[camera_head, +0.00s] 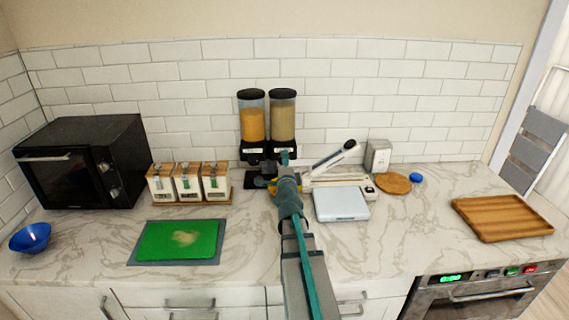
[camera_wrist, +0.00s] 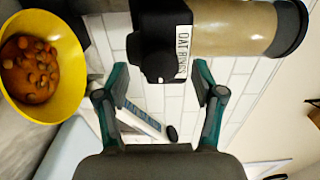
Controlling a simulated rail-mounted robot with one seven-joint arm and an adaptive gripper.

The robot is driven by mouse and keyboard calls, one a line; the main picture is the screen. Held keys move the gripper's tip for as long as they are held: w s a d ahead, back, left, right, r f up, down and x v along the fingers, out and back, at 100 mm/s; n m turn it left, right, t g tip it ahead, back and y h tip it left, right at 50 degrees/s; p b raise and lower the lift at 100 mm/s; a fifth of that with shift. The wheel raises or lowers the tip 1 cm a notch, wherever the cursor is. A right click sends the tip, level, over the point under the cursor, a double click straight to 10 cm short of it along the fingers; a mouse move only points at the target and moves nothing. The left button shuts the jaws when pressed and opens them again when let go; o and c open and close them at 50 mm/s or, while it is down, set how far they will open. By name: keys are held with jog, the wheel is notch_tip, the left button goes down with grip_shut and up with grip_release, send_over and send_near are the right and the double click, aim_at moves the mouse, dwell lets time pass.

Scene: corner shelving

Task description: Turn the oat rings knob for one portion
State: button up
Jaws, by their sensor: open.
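The cereal dispenser has two clear canisters with black lids, one with orange cereal (camera_head: 252,122) and, to its right, the oat rings canister (camera_head: 283,118) with beige contents. In the wrist view the oat rings canister (camera_wrist: 232,27) lies sideways, beside a white "OAT RINGS" label (camera_wrist: 184,52). The black oat rings knob (camera_wrist: 158,66) shows between my fingertips. My gripper (camera_wrist: 160,80) is open, one finger on each side of the knob; contact is not visible. In the head view my gripper (camera_head: 286,160) is in front of the dispenser and hides the knob.
A yellow bowl (camera_wrist: 78,62) with orange-brown pieces is close by; my arm mostly hides it in the head view. A pale scale (camera_head: 341,204) and a black-handled lever tool (camera_head: 335,155) stand to the right. Labelled boxes (camera_head: 188,183) and a green board (camera_head: 178,240) are left.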

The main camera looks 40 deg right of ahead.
jog(key=v, duration=0.6)
jog(key=shift+s, duration=0.2)
jog(key=shift+a, duration=0.15)
